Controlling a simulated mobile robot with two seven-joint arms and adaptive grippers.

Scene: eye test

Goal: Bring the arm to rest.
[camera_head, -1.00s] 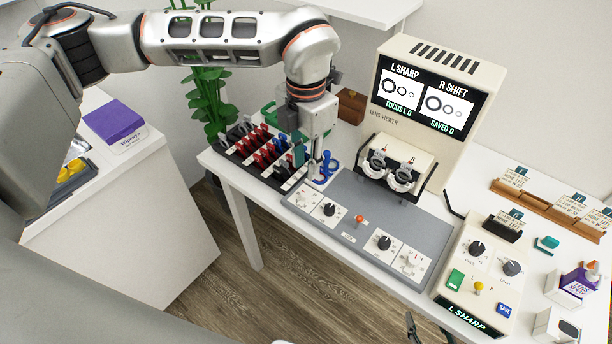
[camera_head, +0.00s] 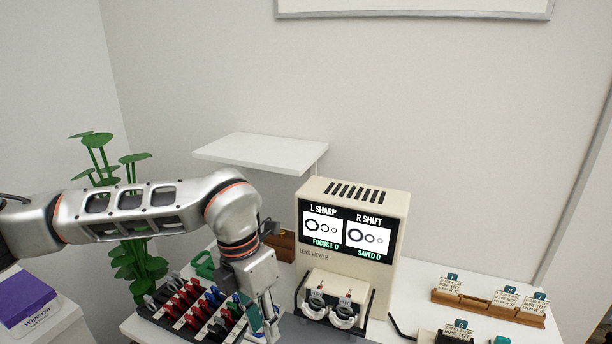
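My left arm comes in from the left, and its silver gripper (camera_head: 268,332) points down over the right end of the lens rack (camera_head: 150,316). The fingertips are cut off by the bottom edge, so I cannot tell whether they are open or shut, or on anything. A bit of blue shows beside the fingers. The rack holds several red, black and blue handled pieces. The lens viewer (camera_head: 310,216) stands right of the gripper, apart from it. Its screen (camera_head: 346,235) reads L SHARP, R SHIFT, FOCUS L 0 and SAVED 0. My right gripper is not in view.
A plant (camera_head: 130,245) stands behind my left arm. A brown box (camera_head: 281,246) sits behind the gripper. A wooden card rail (camera_head: 480,306) is at the right. A purple-topped box (camera_head: 27,300) is at lower left.

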